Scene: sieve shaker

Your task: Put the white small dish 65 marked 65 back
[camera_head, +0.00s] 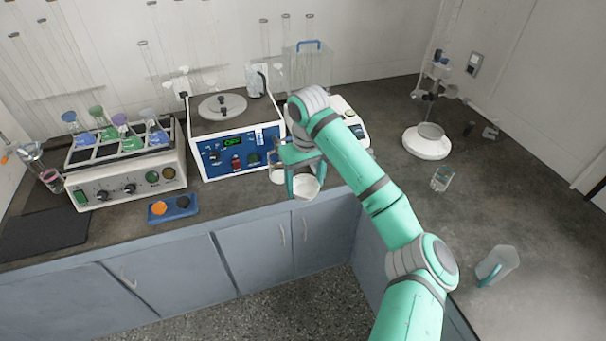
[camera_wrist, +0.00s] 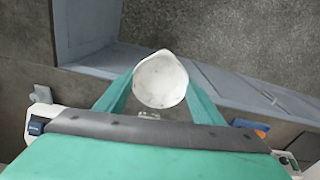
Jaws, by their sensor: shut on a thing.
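A small white dish (camera_head: 306,187) is in my gripper (camera_head: 300,180), just in front of the counter's front edge in the head view. In the wrist view the dish (camera_wrist: 160,80) sits between the two green fingers, its open side facing the camera and its inside looking empty. My gripper (camera_wrist: 160,92) is shut on it. The floor and the cabinet fronts show beyond and below the dish. I cannot read any marking on it.
A sieve shaker (camera_head: 232,140) with a lit display stands behind my gripper. A flask shaker (camera_head: 125,165) is at the left, with a blue tray (camera_head: 173,208) in front. At the right are a round white stand (camera_head: 427,145), a beaker (camera_head: 441,178) and a jug (camera_head: 497,264).

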